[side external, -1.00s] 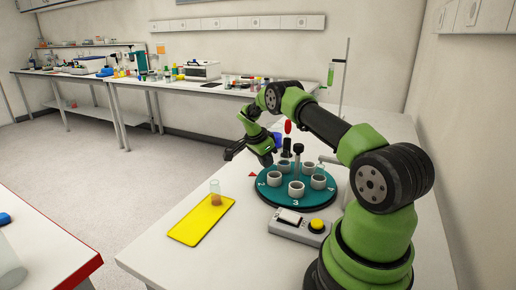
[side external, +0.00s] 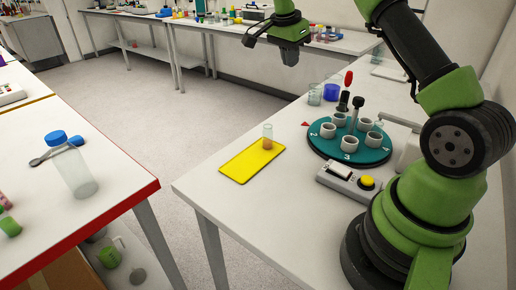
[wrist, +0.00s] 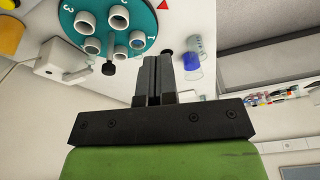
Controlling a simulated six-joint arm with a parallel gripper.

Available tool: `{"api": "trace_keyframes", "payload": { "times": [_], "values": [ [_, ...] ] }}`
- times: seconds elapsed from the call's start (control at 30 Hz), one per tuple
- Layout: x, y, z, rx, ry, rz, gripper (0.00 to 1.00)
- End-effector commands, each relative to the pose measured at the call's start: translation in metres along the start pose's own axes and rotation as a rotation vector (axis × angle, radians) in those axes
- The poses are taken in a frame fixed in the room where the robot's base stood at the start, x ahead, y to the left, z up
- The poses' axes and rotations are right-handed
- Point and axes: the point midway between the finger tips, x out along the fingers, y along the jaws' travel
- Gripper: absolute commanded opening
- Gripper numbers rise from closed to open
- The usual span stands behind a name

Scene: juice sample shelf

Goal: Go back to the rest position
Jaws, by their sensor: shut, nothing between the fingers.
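My gripper (side external: 254,35) is at the top of the side external view, raised well above the bench and clear of everything. In the wrist view its two fingers (wrist: 154,82) are together with nothing between them. A small glass vial with orange contents (side external: 267,138) stands upright on the yellow mat (side external: 245,168). The teal numbered disc (side external: 372,155) carries several white cup holders around a dark central post (side external: 356,108); it also shows in the wrist view (wrist: 105,31). The holders' insides are too small to judge.
A control box with a yellow button (side external: 367,182) sits in front of the disc. The air around my gripper is clear.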

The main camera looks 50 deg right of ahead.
Motion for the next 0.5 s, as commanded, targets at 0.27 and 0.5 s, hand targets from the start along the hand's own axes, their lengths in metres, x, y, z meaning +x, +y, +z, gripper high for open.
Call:
{"api": "trace_keyframes", "payload": {
  "times": [0.27,0.5],
  "values": [
    [-0.114,0.056,0.061,-0.451,-0.093,-0.247,0.00],
    [-0.164,0.139,0.108,-0.806,-0.125,-0.479,0.00]
  ]
}}
